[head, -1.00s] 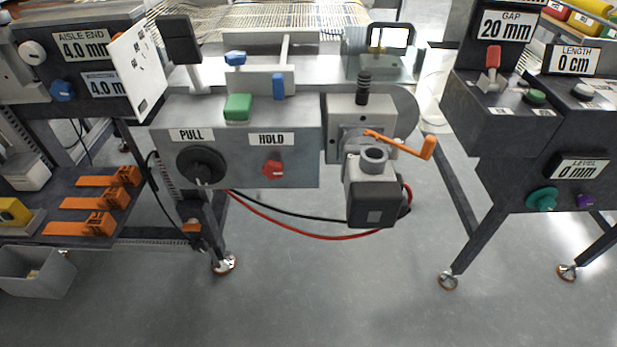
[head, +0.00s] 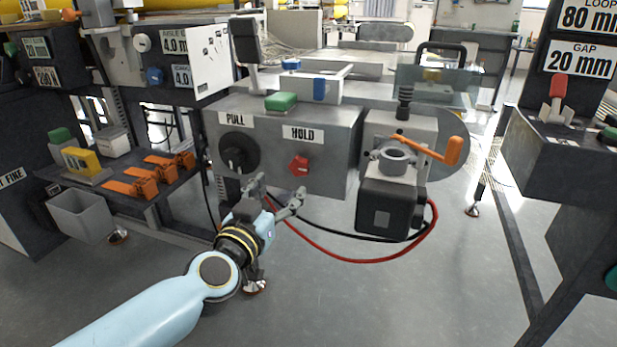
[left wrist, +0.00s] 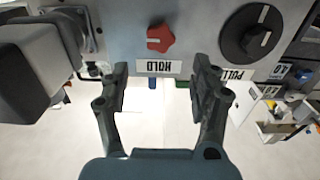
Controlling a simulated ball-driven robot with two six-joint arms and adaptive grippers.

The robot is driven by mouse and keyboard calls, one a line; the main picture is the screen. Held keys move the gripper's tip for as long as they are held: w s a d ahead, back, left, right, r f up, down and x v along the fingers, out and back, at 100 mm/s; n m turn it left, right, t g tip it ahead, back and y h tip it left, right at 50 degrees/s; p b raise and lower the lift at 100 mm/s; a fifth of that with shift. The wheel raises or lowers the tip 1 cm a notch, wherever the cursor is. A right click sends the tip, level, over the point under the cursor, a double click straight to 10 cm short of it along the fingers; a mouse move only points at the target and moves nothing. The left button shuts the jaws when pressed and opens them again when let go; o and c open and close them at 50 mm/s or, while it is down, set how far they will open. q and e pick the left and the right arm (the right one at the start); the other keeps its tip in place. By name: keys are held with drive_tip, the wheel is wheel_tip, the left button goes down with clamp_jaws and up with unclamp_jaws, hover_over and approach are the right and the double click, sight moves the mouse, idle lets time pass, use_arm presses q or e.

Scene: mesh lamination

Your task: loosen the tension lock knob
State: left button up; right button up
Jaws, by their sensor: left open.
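The red lobed knob (head: 299,165) beneath the HOLD label, which looks like the tension lock knob, is on the front of a grey panel (head: 330,170). My left gripper (head: 278,190) is open and empty, just below and in front of this knob. In the left wrist view the picture is upside down; the red knob (left wrist: 160,38) appears beyond the gap between the open fingers (left wrist: 159,80), apart from both. A black round dial (head: 238,153) labelled PULL is left of the red knob in the head view. My right gripper is not in view.
An orange crank handle (head: 453,150) and a dark boxy motor (head: 388,205) stick out at the panel's right. Red and black cables (head: 340,258) hang below. A shelf with orange clamps (head: 145,183) is at left. The floor in front is clear.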

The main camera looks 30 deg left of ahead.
sight(298, 167)
use_arm(q)
drive_tip(key=b+x, duration=0.1)
drive_tip(key=x, duration=0.8)
drive_tip(key=shift+w, duration=0.45)
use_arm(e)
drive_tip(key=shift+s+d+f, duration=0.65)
use_arm(q)
drive_tip(key=shift+c, duration=0.2)
drive_tip(key=c, duration=1.1)
